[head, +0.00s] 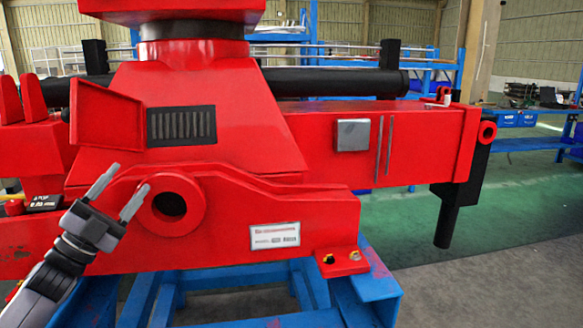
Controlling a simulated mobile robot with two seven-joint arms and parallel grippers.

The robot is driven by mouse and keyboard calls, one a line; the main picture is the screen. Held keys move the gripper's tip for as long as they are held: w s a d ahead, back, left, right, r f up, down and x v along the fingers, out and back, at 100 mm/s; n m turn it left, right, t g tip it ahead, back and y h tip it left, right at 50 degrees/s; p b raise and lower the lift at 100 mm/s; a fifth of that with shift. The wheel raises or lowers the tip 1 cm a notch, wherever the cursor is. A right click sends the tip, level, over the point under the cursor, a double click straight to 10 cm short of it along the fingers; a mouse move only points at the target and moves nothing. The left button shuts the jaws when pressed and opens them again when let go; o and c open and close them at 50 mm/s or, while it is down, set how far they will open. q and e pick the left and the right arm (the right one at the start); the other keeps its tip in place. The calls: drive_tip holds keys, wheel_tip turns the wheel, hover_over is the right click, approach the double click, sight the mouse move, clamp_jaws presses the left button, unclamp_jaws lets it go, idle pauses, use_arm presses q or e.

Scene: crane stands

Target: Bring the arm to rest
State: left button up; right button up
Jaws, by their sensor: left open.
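My left gripper (118,193) is at the lower left, its arm coming in from the bottom left corner. Its two grey fingers are spread apart with nothing between them. It is in front of the red crane body (235,125), just left of a round red boss with a dark hole (170,204). I cannot tell whether a fingertip touches the boss. My right gripper is not in view.
The crane sits on a blue stand (375,285). A red beam (415,125) reaches right and ends in a black leg (447,222). A white label plate (274,236) is on the body. Green and grey floor (500,225) lies open at the right.

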use_arm(q)
drive_tip(key=s+d+f+n+g+y+p, duration=0.1)
drive_tip(key=s+d+f+n+y, duration=0.25)
drive_tip(key=f, duration=0.55)
drive_tip(key=s+d+f+n+g+y, duration=0.1)
drive_tip(key=s+f+n+y, duration=0.1)
drive_tip(key=f+n+y, duration=0.5)
drive_tip(key=s+d+f+n+g+y+p, duration=0.1)
drive_tip(key=s+d+f+n, duration=0.2)
drive_tip(key=f, duration=0.8)
drive_tip(key=s+d+f+n+g, duration=0.2)
drive_tip(key=s+f, duration=0.4)
drive_tip(key=s, duration=0.4)
drive_tip(key=s+d+f+n+g+y+p, duration=0.1)
drive_tip(key=s+d+f+n+g, duration=0.2)
drive_tip(key=s+f+g, duration=0.2)
drive_tip(key=s+f, duration=0.2)
drive_tip(key=s, duration=0.2)
drive_tip(key=shift+s+f, duration=0.15)
drive_tip(key=shift+s, duration=0.25)
drive_tip(key=shift+n+y, duration=0.25)
drive_tip(key=shift+c, duration=1.4)
drive_tip(key=shift+a, duration=0.1)
drive_tip(key=shift+a, duration=0.1)
